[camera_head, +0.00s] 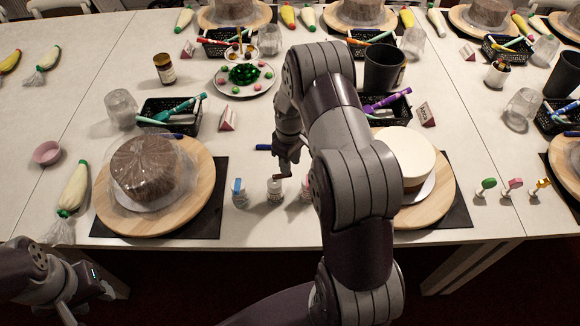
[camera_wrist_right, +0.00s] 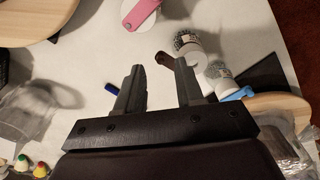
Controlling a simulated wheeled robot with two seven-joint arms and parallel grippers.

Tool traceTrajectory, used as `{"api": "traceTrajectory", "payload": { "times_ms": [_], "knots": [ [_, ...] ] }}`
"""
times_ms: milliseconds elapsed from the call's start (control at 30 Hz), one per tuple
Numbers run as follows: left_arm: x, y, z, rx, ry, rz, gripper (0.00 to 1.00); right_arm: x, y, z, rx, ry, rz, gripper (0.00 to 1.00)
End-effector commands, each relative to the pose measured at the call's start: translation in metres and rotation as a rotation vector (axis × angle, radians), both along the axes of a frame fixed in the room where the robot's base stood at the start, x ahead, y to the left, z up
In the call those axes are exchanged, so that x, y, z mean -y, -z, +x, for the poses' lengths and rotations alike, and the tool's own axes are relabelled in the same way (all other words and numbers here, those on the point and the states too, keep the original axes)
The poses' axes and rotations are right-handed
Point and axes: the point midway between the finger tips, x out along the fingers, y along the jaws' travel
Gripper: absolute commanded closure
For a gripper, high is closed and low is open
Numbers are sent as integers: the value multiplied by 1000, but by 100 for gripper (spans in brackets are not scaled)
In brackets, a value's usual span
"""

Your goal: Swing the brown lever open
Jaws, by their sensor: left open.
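The brown lever (camera_wrist_right: 165,60) sits on a small white jar (camera_wrist_right: 191,50) in the right wrist view. In the head view this jar (camera_head: 274,192) stands between the jar with the blue lever (camera_head: 237,186) and the jar with the pink lever. My right gripper (camera_wrist_right: 159,72) is open. Its fingertips are close to the brown lever, which lies just beyond the gap, nearer the right finger; contact cannot be told. In the head view my right gripper (camera_head: 288,165) is over the middle jar. My left gripper (camera_head: 88,304) is low at the left, off the table edge, open and empty.
A covered brown cake (camera_head: 148,170) on a wooden turntable (camera_head: 204,195) stands left of the jars. A white cake (camera_head: 402,155) stands right, partly behind my right arm. A blue pen (camera_head: 263,147) lies behind the jars. Clear table lies in front of the jars.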

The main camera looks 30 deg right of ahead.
Motion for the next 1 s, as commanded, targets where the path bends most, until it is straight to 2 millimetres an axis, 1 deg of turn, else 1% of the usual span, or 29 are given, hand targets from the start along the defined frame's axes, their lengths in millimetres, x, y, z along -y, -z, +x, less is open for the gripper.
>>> {"api": "traceTrajectory", "payload": {
  "times_ms": [100,200,300,400,533,1000],
  "knots": [
    [0,7,0,0,0,0,57,1,-32,1,7,0,-3,63],
    [0,10,0,0,0,0,57,1,-59,2,6,0,-2,63],
    [0,12,0,0,0,0,57,0,-80,1,4,0,-2,63],
    [0,13,0,0,0,0,57,0,-93,1,2,0,0,63],
    [0,13,0,0,0,0,57,0,-100,0,1,0,-1,63],
    [0,13,0,0,0,0,57,0,-100,0,1,9,-1,63]
  ]
}}
